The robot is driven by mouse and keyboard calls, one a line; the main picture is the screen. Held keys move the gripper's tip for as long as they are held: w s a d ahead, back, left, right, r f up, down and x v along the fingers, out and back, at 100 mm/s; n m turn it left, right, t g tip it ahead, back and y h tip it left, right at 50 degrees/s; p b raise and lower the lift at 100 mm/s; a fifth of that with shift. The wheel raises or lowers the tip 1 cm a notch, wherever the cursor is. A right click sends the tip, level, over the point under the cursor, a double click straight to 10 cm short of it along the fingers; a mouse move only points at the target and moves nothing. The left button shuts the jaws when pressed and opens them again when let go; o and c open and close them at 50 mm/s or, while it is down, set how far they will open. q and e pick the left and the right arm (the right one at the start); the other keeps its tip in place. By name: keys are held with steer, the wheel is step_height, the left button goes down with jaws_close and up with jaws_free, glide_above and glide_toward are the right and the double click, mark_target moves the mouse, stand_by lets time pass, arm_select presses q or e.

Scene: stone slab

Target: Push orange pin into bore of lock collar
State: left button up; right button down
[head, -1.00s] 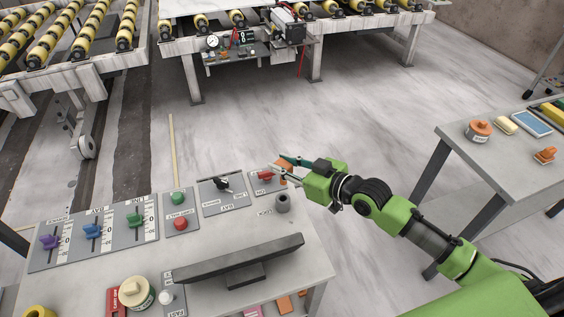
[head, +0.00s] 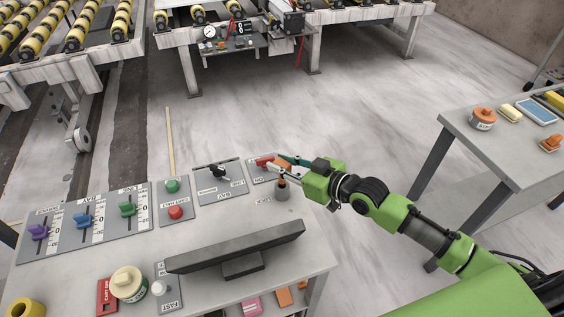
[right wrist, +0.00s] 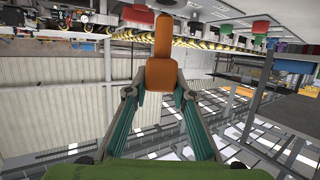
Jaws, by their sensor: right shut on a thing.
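My right gripper (head: 285,168) is shut on the orange pin (right wrist: 162,68), whose wide block sits between the fingertips in the right wrist view. The pin's narrower end points toward the grey lock collar (right wrist: 172,7) at the top of that view. My left gripper is not in view.
A red switch (head: 264,162) on its plate lies close beside the gripper. The console (head: 130,262) holds coloured levers, buttons and a dark bar-shaped screen (head: 236,247). A side table (head: 500,155) at the right holds several small items. Open floor lies between.

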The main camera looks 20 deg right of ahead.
mark_target(283, 183)
steer(key=shift+r, duration=0.1)
stand_by(0.4)
steer(key=shift+p, duration=0.4)
stand_by(0.9)
steer(key=shift+f+b, duration=2.3)
steer(key=shift+f, duration=0.6)
steer(key=c, duration=1.6)
jaws_free()
steer(key=shift+c, duration=0.2)
steer(key=shift+s, duration=0.1)
steer(key=v, duration=1.2)
